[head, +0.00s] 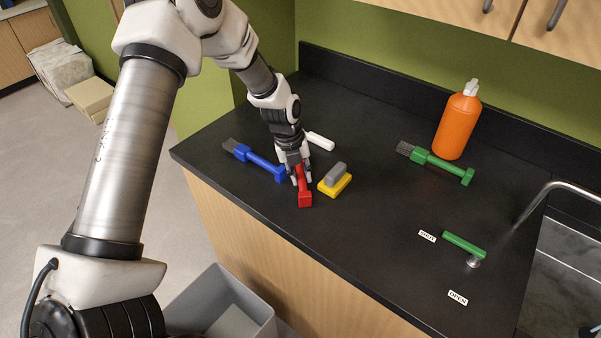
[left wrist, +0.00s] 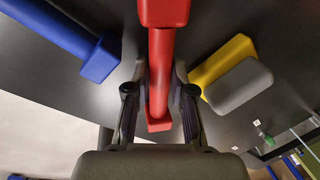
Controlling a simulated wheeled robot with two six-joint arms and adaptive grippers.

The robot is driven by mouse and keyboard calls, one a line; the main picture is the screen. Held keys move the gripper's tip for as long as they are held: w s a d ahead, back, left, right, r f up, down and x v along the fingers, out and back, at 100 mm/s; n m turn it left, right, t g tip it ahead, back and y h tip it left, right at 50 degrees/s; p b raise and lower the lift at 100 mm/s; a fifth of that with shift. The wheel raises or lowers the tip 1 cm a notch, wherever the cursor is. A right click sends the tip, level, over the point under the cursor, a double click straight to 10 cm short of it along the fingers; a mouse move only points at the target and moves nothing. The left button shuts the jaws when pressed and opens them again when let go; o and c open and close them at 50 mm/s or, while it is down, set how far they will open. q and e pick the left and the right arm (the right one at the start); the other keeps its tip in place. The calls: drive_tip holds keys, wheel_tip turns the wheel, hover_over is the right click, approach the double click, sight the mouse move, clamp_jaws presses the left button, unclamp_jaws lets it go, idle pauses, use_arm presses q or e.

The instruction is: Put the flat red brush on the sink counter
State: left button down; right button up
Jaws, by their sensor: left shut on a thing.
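The red brush (head: 305,194) is at the near left of the black sink counter (head: 365,235). It also shows in the left wrist view (left wrist: 161,60), running between the fingers. My left gripper (head: 301,178) is shut on its red handle from above. A red block end sticks out toward the counter's front edge; I see no bristles, so its flat shape cannot be confirmed. I cannot tell whether the brush touches the counter or is just above it. My right gripper is in neither view.
A blue brush (head: 255,160) lies left of the gripper. A yellow block with grey top (head: 335,182) is close on the right, a white-handled thing (head: 320,140) behind. Mid-counter is clear.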

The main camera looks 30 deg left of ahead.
use_arm(q)
drive_tip(key=shift+f, duration=0.2)
drive_tip(key=c, duration=1)
unclamp_jaws()
drive_tip(key=shift+r, duration=0.1)
drive_tip(key=shift+r, duration=0.35)
wheel_tip(320, 180, up, 11)
drive_tip(key=s+a+b, duration=0.1)
drive_tip(key=shift+s+a+r, duration=0.15)
drive_tip(key=shift+s+a, duration=0.1)
drive_tip(key=shift+a, duration=0.15)
